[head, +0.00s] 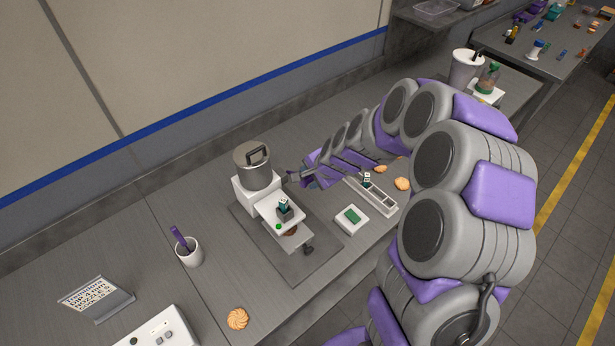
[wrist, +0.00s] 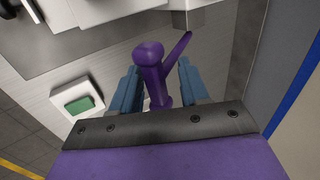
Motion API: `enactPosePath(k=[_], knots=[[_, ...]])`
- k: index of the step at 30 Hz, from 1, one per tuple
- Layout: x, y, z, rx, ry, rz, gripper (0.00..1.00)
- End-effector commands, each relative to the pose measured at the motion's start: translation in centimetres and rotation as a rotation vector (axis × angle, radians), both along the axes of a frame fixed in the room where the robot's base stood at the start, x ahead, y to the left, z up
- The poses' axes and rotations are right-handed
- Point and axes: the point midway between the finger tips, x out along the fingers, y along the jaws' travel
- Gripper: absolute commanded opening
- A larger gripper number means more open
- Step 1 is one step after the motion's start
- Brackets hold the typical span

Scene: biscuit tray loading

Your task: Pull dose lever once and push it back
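The dosing machine stands on the bench in the head view, with a grey lidded pot (head: 257,172) on a white body (head: 240,192). A purple lever (wrist: 152,78) with a rounded end shows in the wrist view, with a slanting purple part running up to a grey block (wrist: 190,18). My gripper (wrist: 158,85) is open, with its blue fingers on either side of the lever. A gap shows between the lever and the right finger; contact on the left is unclear. In the head view my gripper (head: 293,175) is at the machine's right side, and the lever cannot be made out there.
A white pad with a green top (head: 352,216) and a narrow tray (head: 378,197) lie right of the machine. A white cup (head: 189,252), a sign (head: 95,299) and a lone biscuit (head: 237,318) are at left and front.

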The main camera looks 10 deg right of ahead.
Motion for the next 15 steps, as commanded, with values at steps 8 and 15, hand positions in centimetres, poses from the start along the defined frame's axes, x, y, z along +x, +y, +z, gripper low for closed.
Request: enactPosePath(k=[8,15], knots=[[-2.0,-1.5,4.5,-0.001,-0.004,-0.002,0.45],[-3.9,-2.8,8.2,-0.004,-0.005,-0.002,0.45]])
